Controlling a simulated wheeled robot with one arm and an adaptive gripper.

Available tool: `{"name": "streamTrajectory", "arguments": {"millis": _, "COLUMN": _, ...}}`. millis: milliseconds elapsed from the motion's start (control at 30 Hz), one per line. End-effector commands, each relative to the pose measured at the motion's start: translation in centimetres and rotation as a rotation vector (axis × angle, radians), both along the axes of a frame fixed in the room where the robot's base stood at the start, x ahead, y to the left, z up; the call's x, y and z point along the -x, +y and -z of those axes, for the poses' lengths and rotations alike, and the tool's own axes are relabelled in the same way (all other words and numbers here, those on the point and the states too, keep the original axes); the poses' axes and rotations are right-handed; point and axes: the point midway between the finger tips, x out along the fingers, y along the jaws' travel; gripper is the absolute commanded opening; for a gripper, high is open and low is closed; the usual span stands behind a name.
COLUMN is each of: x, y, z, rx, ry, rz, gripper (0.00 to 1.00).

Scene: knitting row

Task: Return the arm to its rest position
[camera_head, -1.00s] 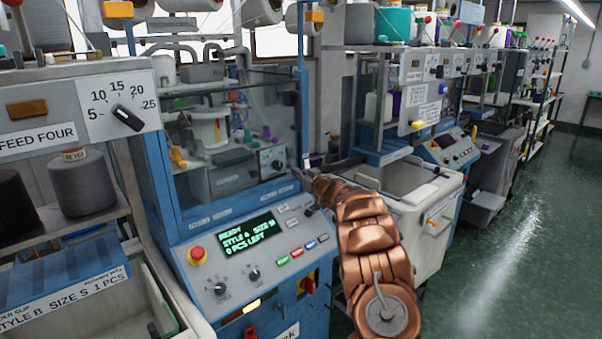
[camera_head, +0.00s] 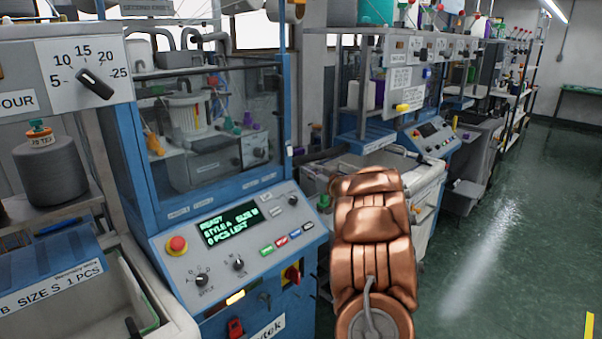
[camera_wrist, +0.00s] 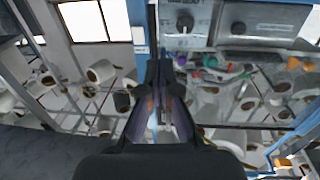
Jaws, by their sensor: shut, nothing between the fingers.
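My copper-coloured arm (camera_head: 372,235) rises at the lower middle of the head view, beside the knitting machine's control panel (camera_head: 240,237). The arm hides my gripper in that view. In the wrist view my gripper (camera_wrist: 161,68) shows as dark fingers pointing up the picture. The fingers are together and hold nothing. Behind them the wrist view shows a grey panel with a dial (camera_wrist: 184,22).
The blue-framed machine stands close on the arm's left, with a red button (camera_head: 176,244) on its panel. A pale bin (camera_head: 428,190) stands behind the arm. Green floor (camera_head: 500,240) lies open at the right. Yarn cones (camera_wrist: 101,70) show in the wrist view.

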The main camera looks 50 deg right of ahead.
Motion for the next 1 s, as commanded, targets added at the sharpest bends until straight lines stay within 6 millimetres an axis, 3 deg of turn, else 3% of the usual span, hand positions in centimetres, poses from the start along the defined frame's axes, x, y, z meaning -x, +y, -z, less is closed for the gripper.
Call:
{"name": "streamTrajectory", "arguments": {"millis": 367, "x": 0.8, "y": 0.0, "z": 0.0, "rx": -0.001, "ry": 0.001, "rz": 0.002, "gripper": 0.0}}
{"name": "streamTrajectory", "arguments": {"millis": 600, "x": -1.0, "y": 0.9, "z": -1.2, "rx": 0.032, "ry": 0.064, "rz": 0.091, "gripper": 0.0}}
{"name": "streamTrajectory", "arguments": {"millis": 833, "x": -2.3, "y": 4.1, "z": -3.1, "rx": 0.063, "ry": 0.213, "rz": 0.276, "gripper": 0.0}}
{"name": "streamTrajectory", "arguments": {"millis": 1000, "x": -1.4, "y": 7.9, "z": -3.3, "rx": 0.05, "ry": 0.344, "rz": 0.385, "gripper": 0.0}}
